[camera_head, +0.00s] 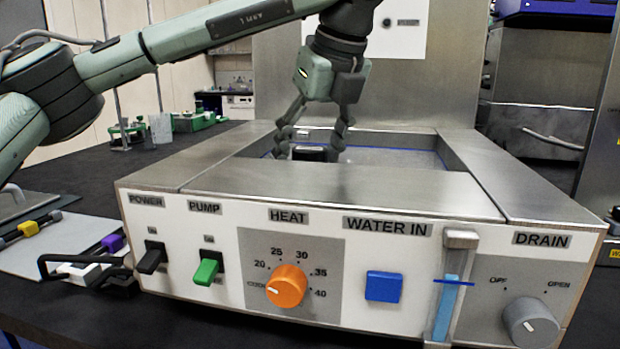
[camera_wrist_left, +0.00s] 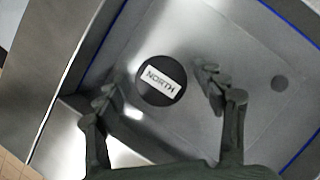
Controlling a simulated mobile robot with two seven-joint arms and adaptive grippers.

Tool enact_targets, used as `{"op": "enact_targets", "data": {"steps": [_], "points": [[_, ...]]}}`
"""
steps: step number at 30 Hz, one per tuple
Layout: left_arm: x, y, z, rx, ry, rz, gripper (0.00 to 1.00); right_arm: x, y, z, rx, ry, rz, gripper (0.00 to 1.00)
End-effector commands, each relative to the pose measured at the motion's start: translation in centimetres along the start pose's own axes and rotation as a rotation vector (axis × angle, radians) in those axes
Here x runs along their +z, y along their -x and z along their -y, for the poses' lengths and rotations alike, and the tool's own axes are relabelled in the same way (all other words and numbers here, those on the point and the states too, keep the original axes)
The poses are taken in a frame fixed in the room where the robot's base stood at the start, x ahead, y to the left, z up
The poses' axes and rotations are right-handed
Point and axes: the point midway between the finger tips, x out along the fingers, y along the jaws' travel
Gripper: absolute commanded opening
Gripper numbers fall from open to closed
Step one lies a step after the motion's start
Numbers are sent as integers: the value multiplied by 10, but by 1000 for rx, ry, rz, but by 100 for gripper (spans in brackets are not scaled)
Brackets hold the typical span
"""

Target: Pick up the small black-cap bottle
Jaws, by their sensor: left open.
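The black cap (camera_head: 309,155) of the bottle shows just above the front rim of the steel bath, between my left fingers. In the left wrist view the cap (camera_wrist_left: 154,96) is a round black disc with a white label reading "NORTH". The bottle's body is hidden below the cap. My left gripper (camera_head: 308,148) points down into the bath and is open, one finger on each side of the cap. In the left wrist view the fingers of the gripper (camera_wrist_left: 157,78) show gaps to the cap on both sides. My right gripper is not in view.
The steel bath (camera_head: 330,187) has raised walls around the bottle. Its front panel (camera_head: 400,260) carries switches, an orange heat knob (camera_head: 287,286), a blue button (camera_head: 383,286) and a grey drain knob (camera_head: 531,322). A tray with coloured items (camera_head: 50,245) lies at left.

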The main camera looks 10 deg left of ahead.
Motion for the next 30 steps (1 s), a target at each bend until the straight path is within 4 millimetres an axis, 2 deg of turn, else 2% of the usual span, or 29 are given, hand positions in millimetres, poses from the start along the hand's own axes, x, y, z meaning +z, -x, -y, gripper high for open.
{"op": "enact_targets", "data": {"steps": [1, 4, 6, 14, 17, 27, 29, 30], "points": [[1, -8, 0, 3, 0, -2, 69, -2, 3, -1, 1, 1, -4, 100], [2, -23, 0, 3, 0, -2, 69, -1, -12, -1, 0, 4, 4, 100], [2, -34, 0, 3, 0, -2, 69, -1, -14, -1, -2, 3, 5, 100], [2, -40, 1, 0, 0, -1, 69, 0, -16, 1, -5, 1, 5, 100], [2, -40, 1, 0, 0, -1, 59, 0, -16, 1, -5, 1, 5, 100], [2, -40, 1, 0, 0, -1, 17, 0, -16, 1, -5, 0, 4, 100], [2, -40, 1, 0, 0, -1, 10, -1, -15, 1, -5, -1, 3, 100], [2, -39, 1, -1, 1, -1, 10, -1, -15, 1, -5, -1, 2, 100]]}}
